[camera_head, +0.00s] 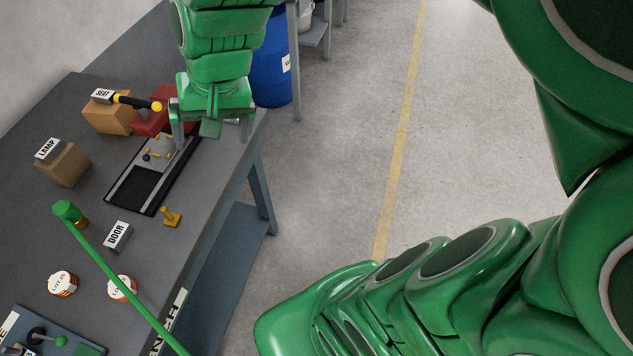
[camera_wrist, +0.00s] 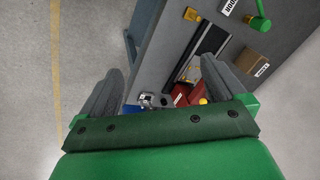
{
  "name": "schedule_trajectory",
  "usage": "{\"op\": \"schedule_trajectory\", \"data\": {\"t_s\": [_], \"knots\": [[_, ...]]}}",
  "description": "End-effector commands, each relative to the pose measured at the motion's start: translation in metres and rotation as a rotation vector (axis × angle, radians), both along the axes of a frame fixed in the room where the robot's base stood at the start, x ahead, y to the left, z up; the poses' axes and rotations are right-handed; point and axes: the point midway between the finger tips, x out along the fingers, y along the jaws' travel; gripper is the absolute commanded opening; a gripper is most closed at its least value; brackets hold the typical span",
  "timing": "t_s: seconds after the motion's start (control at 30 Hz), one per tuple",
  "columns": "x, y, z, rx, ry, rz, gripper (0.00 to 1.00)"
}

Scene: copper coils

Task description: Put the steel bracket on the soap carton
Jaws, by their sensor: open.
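My gripper (camera_head: 212,130) is open above the far right end of the workbench, with nothing seen held between its fingers. In the wrist view my gripper (camera_wrist: 160,78) frames the bench's corner. A small grey metal piece with holes, perhaps the steel bracket (camera_wrist: 152,100), lies there between the fingers' lines of sight. No carton is readable as soap. Two brown boxes stand on the bench, one marked SEAT (camera_head: 108,118) and one marked LAMP (camera_head: 64,166).
A red object (camera_head: 160,122) and a black-and-yellow tool lie near the SEAT box. A dark tray (camera_head: 152,178) with small brass parts is beside my gripper. A DOOR block (camera_head: 117,236), a green-headed item and labelled tins are nearer. A blue drum (camera_head: 270,70) stands beyond.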

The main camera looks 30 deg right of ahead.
Motion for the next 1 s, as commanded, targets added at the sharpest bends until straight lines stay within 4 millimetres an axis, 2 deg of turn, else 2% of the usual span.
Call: {"op": "schedule_trajectory", "data": {"t_s": [0.1,0.2,0.3,0.4,0.57,1.0], "knots": [[-0.056,-0.038,-0.017,-0.094,0.091,0.064,0.97],[-0.097,-0.066,-0.026,-0.162,0.165,0.110,0.97],[-0.131,-0.086,-0.034,-0.205,0.229,0.145,0.97],[-0.153,-0.098,-0.038,-0.232,0.276,0.169,0.97],[-0.165,-0.105,-0.039,-0.246,0.298,0.181,0.97],[-0.164,-0.104,-0.039,-0.244,0.299,0.182,0.97]]}}
